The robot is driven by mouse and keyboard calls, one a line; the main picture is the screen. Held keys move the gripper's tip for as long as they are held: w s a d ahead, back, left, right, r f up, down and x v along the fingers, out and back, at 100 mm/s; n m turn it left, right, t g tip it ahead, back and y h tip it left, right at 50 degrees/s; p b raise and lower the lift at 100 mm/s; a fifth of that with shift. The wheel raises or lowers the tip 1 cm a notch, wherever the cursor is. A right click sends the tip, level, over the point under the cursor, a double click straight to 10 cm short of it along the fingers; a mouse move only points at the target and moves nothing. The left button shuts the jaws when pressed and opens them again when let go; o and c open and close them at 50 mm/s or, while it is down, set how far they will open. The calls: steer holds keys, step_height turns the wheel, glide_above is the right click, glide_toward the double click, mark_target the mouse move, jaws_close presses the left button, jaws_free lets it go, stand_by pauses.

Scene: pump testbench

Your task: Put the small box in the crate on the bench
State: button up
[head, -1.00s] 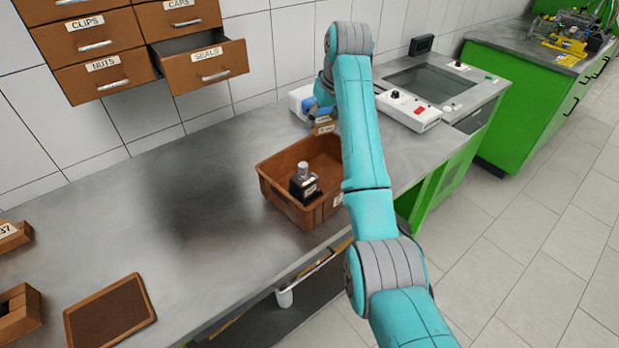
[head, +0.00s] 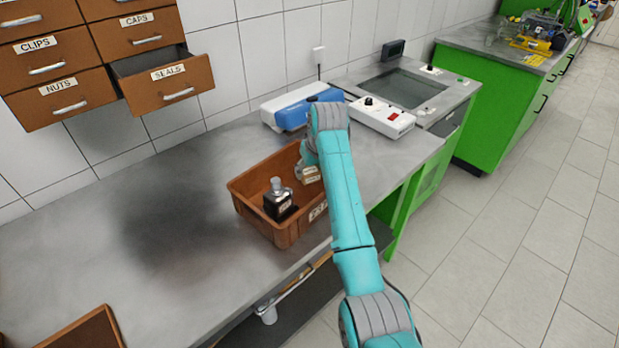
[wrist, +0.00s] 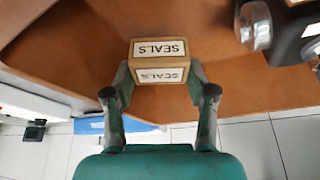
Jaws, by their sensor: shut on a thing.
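The small box (wrist: 160,62), tan with white SEALS labels, is held between the two fingers of my gripper (wrist: 160,85) in the wrist view. In the head view the small box (head: 311,174) shows at the right part of the brown crate (head: 282,236), partly behind my arm. The crate stands on the grey bench (head: 180,180). The wrist view shows the crate's brown interior (wrist: 90,40) beyond the box. I cannot tell whether the box touches the crate floor. My gripper is mostly hidden by my arm in the head view.
A black and silver part (head: 279,200) stands inside the crate, left of the small box. A blue and white device (head: 295,105) and a white control box (head: 380,117) stand behind. The SEALS drawer (head: 165,85) is open on the wall. The bench's left side is mostly clear.

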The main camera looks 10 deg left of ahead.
mark_target(312, 173)
steer(key=shift+f, duration=1.6)
steer(key=shift+f, duration=0.15)
steer(key=o, duration=0.9)
steer(key=shift+c, duration=0.2)
steer(key=v, duration=1.2)
